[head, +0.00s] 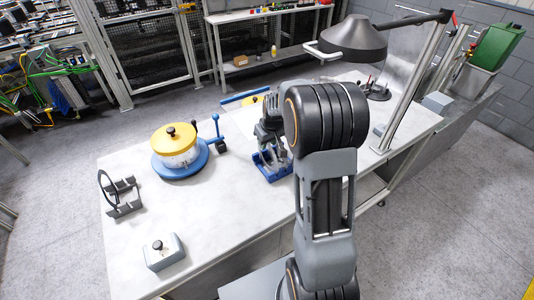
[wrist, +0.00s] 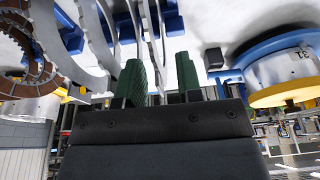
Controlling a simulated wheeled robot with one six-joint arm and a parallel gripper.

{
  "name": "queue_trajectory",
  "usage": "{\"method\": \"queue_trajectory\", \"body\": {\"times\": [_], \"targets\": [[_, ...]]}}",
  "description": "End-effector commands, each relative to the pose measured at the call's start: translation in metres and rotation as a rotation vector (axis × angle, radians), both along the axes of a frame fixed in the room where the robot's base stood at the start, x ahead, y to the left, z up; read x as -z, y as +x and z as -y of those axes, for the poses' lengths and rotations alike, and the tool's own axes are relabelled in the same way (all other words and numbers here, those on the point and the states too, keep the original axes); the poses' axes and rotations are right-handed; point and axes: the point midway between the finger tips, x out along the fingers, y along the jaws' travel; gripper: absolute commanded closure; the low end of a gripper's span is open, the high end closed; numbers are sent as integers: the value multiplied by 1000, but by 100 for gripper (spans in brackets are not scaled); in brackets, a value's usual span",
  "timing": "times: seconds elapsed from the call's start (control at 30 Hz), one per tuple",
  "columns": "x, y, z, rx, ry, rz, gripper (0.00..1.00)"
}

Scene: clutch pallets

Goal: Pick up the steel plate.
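Several thin grey steel plates (wrist: 102,35) stand on edge, side by side, in the upper left and middle of the wrist view. I cannot tell which one is meant. A blue rack (head: 272,172) is under my gripper in the head view; its blue parts also show in the wrist view (wrist: 174,22). My gripper (wrist: 159,78) has two green-padded fingers spread apart. The edges of thin plates show beyond and between the fingertips; no contact is visible. In the head view my gripper (head: 268,132) is above the rack, partly hidden by my arm.
A yellow-lidded drum (head: 175,146) on a blue round base stands left of the rack. A black ring stand (head: 115,194) and a grey box with a knob (head: 164,252) are farther left. A brown segmented ring (wrist: 30,48) is near the plates. A lamp (head: 350,40) overhangs the right side.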

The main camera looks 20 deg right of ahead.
Motion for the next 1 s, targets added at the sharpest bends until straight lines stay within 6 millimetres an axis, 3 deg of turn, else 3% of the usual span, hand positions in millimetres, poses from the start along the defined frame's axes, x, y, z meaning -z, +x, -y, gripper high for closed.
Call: {"method": "queue_trajectory", "body": {"times": [0.13,0.4,0.77,1.0], "targets": [[11,3,0,0,1,0,67],[13,4,0,0,0,2,67],[13,4,0,0,0,1,100],[13,4,0,0,0,2,100]]}}
